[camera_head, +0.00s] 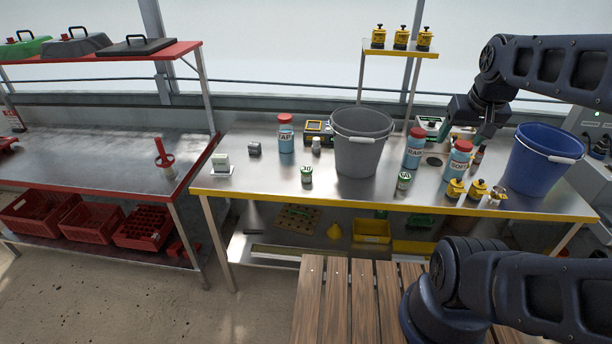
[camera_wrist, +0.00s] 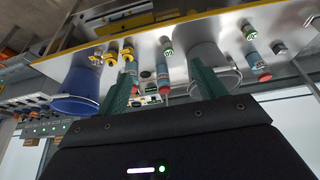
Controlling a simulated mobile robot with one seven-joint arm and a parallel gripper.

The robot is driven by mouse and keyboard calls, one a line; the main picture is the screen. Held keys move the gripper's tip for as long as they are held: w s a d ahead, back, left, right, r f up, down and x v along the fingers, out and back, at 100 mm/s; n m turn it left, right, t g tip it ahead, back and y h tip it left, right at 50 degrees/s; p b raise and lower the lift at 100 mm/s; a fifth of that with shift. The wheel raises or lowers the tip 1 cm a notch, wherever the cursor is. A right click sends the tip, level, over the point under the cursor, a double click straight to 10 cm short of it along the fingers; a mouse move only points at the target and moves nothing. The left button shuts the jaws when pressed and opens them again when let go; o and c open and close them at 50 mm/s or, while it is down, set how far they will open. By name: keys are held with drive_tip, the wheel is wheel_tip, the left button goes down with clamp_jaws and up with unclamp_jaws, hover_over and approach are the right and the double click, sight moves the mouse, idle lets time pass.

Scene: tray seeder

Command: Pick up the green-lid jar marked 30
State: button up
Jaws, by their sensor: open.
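Two small green-lid jars stand upright on the steel table. The left jar (camera_head: 306,176), in front of and left of the grey bucket, seems to be marked 30; it also shows in the wrist view (camera_wrist: 248,31). The other green-lid jar (camera_head: 404,181) stands right of the grey bucket and seems to carry a different number; the wrist view shows it near the middle (camera_wrist: 167,46). My gripper (camera_head: 465,137) is open and empty, at the back right of the table, well apart from both jars. Its two teal fingers (camera_wrist: 161,70) are spread in the wrist view.
The grey bucket (camera_head: 361,150) stands between the jars. Red-cap bottles (camera_head: 414,150) (camera_head: 459,160), yellow-topped items (camera_head: 477,189) and a blue bucket (camera_head: 543,163) crowd the right side. Another red-cap bottle (camera_head: 286,135) stands behind the left jar. The table front around that jar is clear.

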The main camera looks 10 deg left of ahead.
wheel_tip(320, 180, up, 6)
drive_tip(key=f, duration=0.1)
drive_tip(key=w+a+r+n+g, duration=0.1)
drive_tip(key=w+a+r+n, duration=0.25)
drive_tip(key=w+a, duration=0.35)
drive_tip(key=w+a+r+n+g, duration=0.1)
drive_tip(key=w+a+r+n, duration=0.1)
drive_tip(key=w+a+n, duration=0.5)
drive_tip(key=n+g, duration=0.3)
drive_tip(key=n, duration=0.7)
hover_over(306, 169)
wheel_tip(306, 169, down, 5)
drive_tip(key=f, duration=3.7)
drive_tip(key=shift+w+d+f, duration=0.1)
drive_tip(key=shift+w, duration=0.15)
drive_tip(key=shift+s+f, duration=0.15)
drive_tip(key=shift+f, duration=2.4)
drive_tip(key=c, duration=1.1)
